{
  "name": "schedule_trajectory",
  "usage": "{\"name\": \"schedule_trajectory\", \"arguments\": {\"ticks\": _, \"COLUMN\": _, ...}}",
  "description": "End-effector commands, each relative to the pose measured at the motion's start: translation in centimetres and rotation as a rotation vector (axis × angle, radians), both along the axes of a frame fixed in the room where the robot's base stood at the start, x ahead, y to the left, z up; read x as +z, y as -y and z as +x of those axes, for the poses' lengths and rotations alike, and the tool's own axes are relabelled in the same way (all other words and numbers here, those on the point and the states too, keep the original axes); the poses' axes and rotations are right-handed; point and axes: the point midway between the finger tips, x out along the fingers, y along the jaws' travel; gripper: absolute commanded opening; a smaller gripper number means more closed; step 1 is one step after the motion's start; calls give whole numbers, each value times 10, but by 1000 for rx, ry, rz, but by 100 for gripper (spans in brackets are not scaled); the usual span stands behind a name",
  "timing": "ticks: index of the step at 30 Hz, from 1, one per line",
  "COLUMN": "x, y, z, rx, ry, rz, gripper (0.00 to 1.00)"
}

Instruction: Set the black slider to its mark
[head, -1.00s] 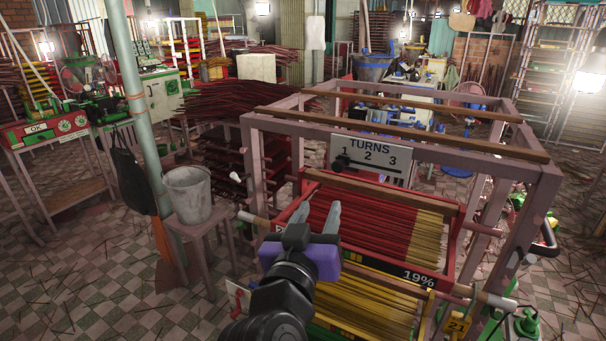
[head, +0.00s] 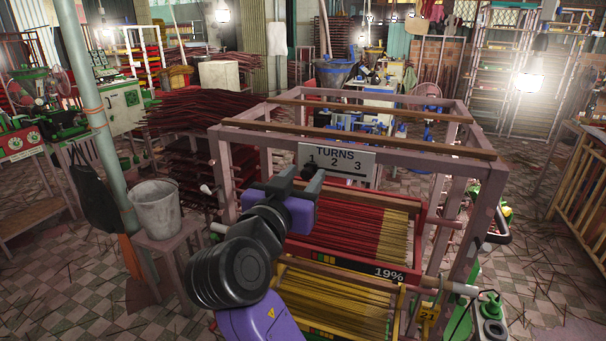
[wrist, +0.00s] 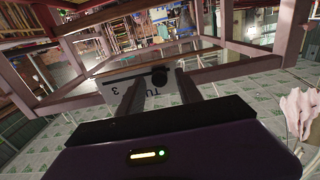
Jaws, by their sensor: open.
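The black slider (head: 309,172) is a round knob at the left end of a dark slot, by the 1, on the white TURNS plate (head: 349,169) marked 1, 2, 3. My gripper (head: 301,177) is open at the plate's left end and partly hides the knob. In the wrist view the knob (wrist: 160,76) shows in the gap between the two fingertips (wrist: 158,82), nearer the right finger. I cannot tell whether a finger touches it. The plate (wrist: 115,75) is partly hidden by the fingers.
The frame's front top rail (head: 400,150) runs close above the plate. Below lies a red tray (head: 424,215) of incense sticks with a 19% label. A grey bucket (head: 157,207) on a stool and a pole (head: 95,110) stand at left.

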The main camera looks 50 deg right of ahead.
Motion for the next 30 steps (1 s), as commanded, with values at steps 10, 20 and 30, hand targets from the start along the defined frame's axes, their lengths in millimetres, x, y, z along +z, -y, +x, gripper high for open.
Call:
{"name": "schedule_trajectory", "arguments": {"ticks": 10, "x": 0, "y": 3, "z": 1, "rx": 1, "ry": 1, "rz": 0, "gripper": 34}}
{"name": "schedule_trajectory", "arguments": {"ticks": 20, "x": 0, "y": 2, "z": 1, "rx": 1, "ry": 1, "rz": 0, "gripper": 0}}
{"name": "schedule_trajectory", "arguments": {"ticks": 30, "x": 0, "y": 2, "z": 1, "rx": 2, "ry": 1, "rz": 0, "gripper": 0}}
